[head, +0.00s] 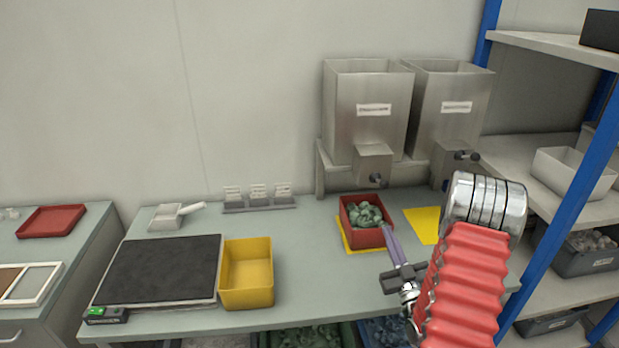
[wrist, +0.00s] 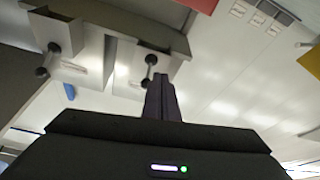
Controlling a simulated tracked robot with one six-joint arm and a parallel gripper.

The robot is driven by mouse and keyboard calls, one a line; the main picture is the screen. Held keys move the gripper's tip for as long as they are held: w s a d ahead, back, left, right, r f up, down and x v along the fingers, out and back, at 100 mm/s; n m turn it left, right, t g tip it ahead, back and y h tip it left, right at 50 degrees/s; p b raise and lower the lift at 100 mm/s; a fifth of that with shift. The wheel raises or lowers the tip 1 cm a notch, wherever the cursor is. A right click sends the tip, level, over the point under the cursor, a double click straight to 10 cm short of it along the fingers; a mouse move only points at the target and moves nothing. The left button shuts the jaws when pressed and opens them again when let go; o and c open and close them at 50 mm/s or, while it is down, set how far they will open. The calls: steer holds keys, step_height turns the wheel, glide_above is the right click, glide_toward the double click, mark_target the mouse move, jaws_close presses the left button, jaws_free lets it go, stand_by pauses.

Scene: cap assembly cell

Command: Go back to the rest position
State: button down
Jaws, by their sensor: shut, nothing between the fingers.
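My gripper (head: 386,232) is in the head view at the right of the table, with its fingers together and nothing between them. Its fingertips are just in front of the red bin (head: 375,238) in the picture; I cannot tell whether they touch it. The closed fingers also show in the wrist view (wrist: 160,80), pointing away from the dark gripper body. The red bin holds grey-green pieces and stands on a yellow mat under the left hopper. My red-sleeved arm hides part of the table's right side.
Two metal hoppers (head: 366,100) stand at the back right. A yellow bin (head: 247,289) and a black-topped scale (head: 160,268) are on the left of the table. A second yellow mat (head: 421,222) lies right of the red bin. A blue-post shelf (head: 556,218) borders the right. The table's middle is clear.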

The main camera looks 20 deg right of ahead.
steer(key=w+a+r+n+g+y, duration=0.1)
steer(key=w+a+r+g, duration=0.3)
steer(key=w+a+r, duration=0.3)
steer(key=a+r+g, duration=0.4)
steer(key=a, duration=0.2)
steer(key=s+a+r+g+y, duration=0.1)
steer(key=s+a+g, duration=0.3)
steer(key=s+a, duration=0.6)
steer(key=s+a+r+m+g+y, duration=0.1)
steer(key=s+a+r+g+y, duration=0.1)
steer(key=s+a, duration=0.8)
steer(key=s+g, duration=0.1)
steer(key=s, duration=0.6)
steer(key=shift+s+a+g+y, duration=0.25)
steer(key=shift+a+g+y, duration=0.05)
steer(key=shift+g, duration=0.1)
